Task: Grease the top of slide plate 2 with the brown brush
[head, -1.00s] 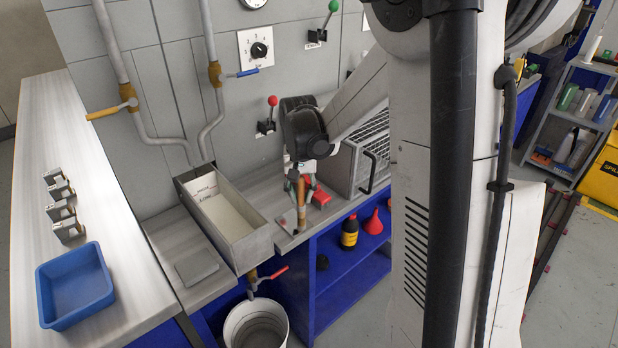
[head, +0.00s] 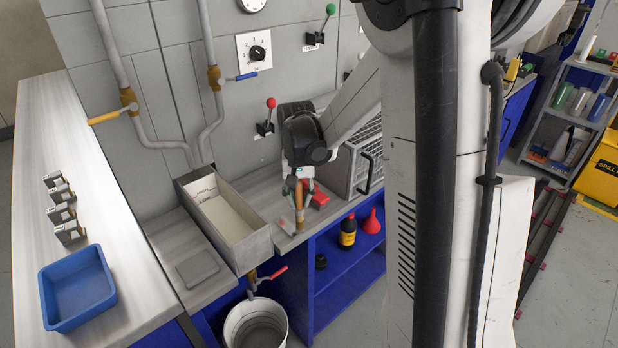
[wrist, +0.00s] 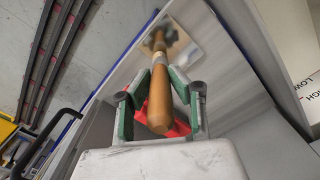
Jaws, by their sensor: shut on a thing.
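My gripper (wrist: 160,108) is shut on the brown brush (wrist: 160,98), with its green-lined fingers on either side of the wooden handle. The handle end points toward the wrist camera, and the dark brush head points away, over or on a small pale plate (wrist: 187,48). I cannot tell whether the bristles touch it. In the head view the brush (head: 299,198) hangs upright from my gripper (head: 299,182) above the bench right of the trough. Several small metal blocks (head: 62,213) stand in a row on the left counter. I cannot read a number marking slide plate 2.
An open grey trough (head: 262,245) stands left of the brush. A red object (head: 318,198) and a wire-fronted box (head: 352,170) are close on its right. A blue tray (head: 50,317) sits on the left counter. A black bottle (head: 347,236) and red funnel (head: 371,224) are on the shelf below.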

